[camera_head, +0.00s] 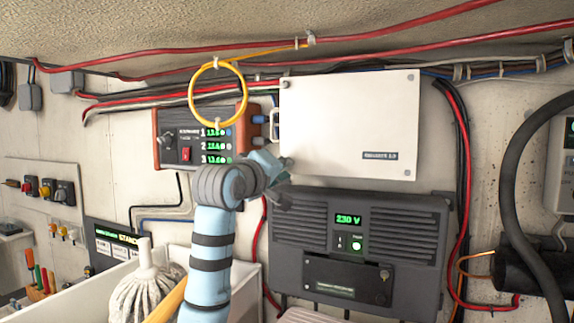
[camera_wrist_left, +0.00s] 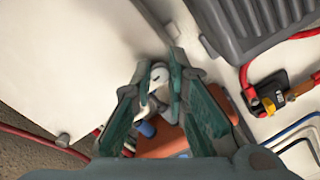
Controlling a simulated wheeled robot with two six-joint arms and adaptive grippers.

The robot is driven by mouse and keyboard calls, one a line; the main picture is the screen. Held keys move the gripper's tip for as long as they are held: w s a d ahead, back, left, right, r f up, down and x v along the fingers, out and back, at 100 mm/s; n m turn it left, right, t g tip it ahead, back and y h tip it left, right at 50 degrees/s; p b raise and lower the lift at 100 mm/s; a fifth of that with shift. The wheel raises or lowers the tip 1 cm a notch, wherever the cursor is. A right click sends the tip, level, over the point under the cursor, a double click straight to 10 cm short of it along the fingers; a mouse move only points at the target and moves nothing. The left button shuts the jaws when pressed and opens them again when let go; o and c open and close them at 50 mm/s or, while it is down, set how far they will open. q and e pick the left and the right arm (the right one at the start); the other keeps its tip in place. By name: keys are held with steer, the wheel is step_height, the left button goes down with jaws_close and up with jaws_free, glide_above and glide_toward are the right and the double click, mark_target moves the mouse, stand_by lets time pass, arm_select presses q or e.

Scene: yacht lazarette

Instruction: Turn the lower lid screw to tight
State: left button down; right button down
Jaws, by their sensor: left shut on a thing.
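The white lid (camera_head: 350,125) is a flat panel on the wall above the dark inverter unit. Screws show at its upper left (camera_head: 287,84), upper right (camera_head: 411,77) and lower right (camera_head: 406,171) corners. My left gripper (camera_head: 284,166) is at the lid's lower left corner and covers most of that area. In the left wrist view, its teal fingers (camera_wrist_left: 161,80) are shut on a small pale round screw head (camera_wrist_left: 159,73) at the lid's edge. Another lid screw (camera_wrist_left: 63,140) shows at lower left there. The turn angle of the held screw cannot be told. My right gripper is not in view.
The inverter (camera_head: 290,235) with a green 230 V display sits just below the lid. An orange-sided meter unit (camera_head: 170,137) is left of the gripper. A yellow cable loop (camera_head: 190,95) hangs above. A mop (camera_head: 145,285) stands at lower left.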

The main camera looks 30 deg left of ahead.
arm_select(q)
steer(key=shift+a+r+m, duration=0.1)
steer(key=shift+r+m, duration=0.15)
steer(key=shift+m, duration=0.45)
steer(key=c, duration=1.6)
jaws_free()
steer(key=shift+f, duration=0.1)
steer(key=shift+o, duration=0.2)
steer(key=shift+f, duration=0.1)
steer(key=s, duration=1.2)
steer(key=shift+d, duration=0.3)
steer(key=shift+w, duration=0.1)
